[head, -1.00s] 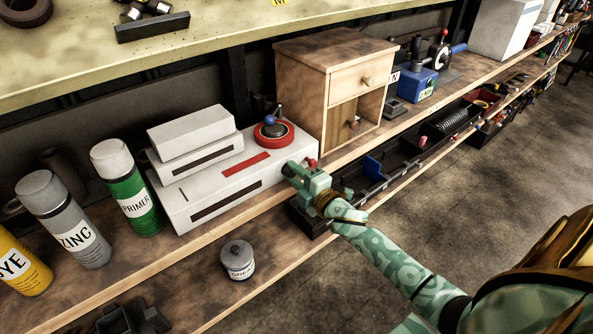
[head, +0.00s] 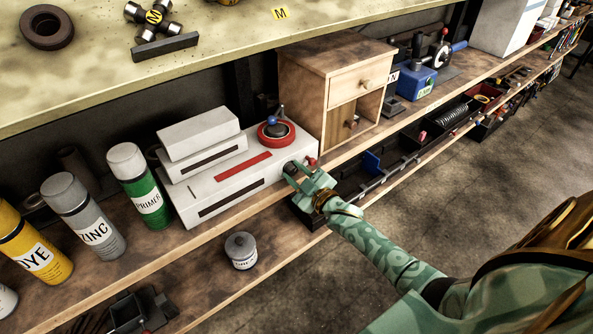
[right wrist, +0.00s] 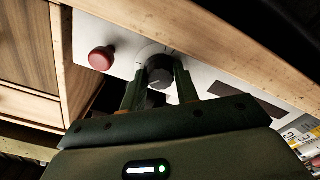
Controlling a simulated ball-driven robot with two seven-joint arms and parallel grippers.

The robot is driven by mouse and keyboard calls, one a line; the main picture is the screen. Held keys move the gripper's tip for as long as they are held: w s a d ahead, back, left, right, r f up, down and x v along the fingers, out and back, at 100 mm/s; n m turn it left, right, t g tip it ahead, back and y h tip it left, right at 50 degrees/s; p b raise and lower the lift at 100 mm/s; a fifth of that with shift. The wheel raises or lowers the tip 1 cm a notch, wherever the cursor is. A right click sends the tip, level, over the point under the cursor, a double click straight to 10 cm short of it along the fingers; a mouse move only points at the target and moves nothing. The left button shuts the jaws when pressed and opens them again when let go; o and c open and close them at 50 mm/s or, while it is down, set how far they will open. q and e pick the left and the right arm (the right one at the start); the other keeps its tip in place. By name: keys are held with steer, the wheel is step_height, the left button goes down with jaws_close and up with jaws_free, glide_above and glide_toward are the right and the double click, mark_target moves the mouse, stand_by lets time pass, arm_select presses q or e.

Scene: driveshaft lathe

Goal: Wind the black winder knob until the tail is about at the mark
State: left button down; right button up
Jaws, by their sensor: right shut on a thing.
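The black winder knob (right wrist: 160,74) sits on the front of a white machine (head: 215,195). In the right wrist view it stands between the two fingers of my right gripper (right wrist: 160,80), one on each side. In the head view my right gripper (head: 297,174) is at the right end of the machine's front, shut on the knob, which is mostly hidden there. A red button (right wrist: 101,58) is beside the knob. I cannot make out the tail or the mark. My left gripper is not in view.
Dark bins (head: 378,170) lie below the shelf.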

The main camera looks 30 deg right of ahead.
steer(key=shift+f+m, duration=0.1)
steer(key=shift+m, duration=0.5)
steer(key=o, duration=1)
steer(key=shift+c, duration=0.2)
steer(key=shift+s, duration=0.1)
steer(key=shift+s+p, duration=0.35)
steer(key=shift+s, duration=0.05)
steer(key=s+d+p, duration=0.1)
steer(key=s, duration=1.4)
steer(key=shift+s+d+p, duration=0.2)
steer(key=shift+p, duration=0.1)
